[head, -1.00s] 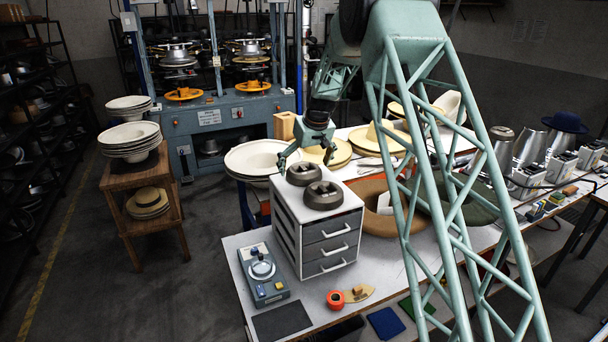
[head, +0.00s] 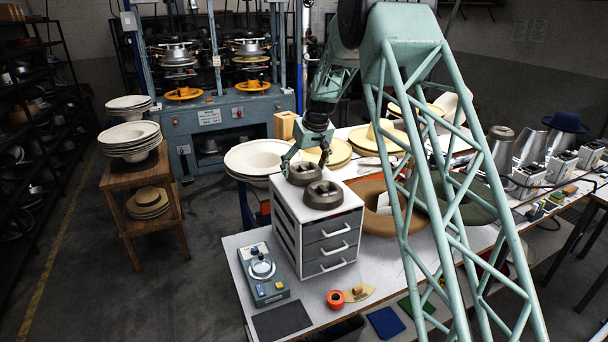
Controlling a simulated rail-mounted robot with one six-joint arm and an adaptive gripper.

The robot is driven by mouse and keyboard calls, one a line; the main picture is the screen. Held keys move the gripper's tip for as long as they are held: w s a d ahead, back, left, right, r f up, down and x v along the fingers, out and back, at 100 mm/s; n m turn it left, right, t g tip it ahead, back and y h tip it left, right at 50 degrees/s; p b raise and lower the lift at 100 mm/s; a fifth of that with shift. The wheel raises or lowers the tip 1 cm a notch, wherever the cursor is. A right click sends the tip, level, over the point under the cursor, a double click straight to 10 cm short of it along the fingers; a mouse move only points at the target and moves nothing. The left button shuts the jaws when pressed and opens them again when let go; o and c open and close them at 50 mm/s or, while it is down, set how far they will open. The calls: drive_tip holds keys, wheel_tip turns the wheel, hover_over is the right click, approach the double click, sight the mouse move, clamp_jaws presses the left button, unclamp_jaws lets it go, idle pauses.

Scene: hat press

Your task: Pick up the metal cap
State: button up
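Two dark grey round metal caps with raised centres sit on top of a white drawer unit. The far metal cap (head: 302,174) is behind the near metal cap (head: 323,195). My gripper (head: 305,168) points down over the far cap, its two fingers spread to either side of it. The gripper is open and holds nothing that I can see. Whether the fingers touch the cap is too small to tell.
The white drawer unit (head: 329,247) stands on the white table (head: 235,262). A blue-grey device (head: 263,277) is at its left, and an orange roll (head: 335,299) is in front. Cream hat shapes (head: 258,158) and a brown brim (head: 372,208) lie close behind and to the right.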

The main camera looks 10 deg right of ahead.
sight(304, 168)
drive_tip(key=c, duration=0.8)
drive_tip(key=shift+r, duration=0.25)
drive_tip(key=shift+r, duration=4.85)
drive_tip(key=shift+s, duration=0.1)
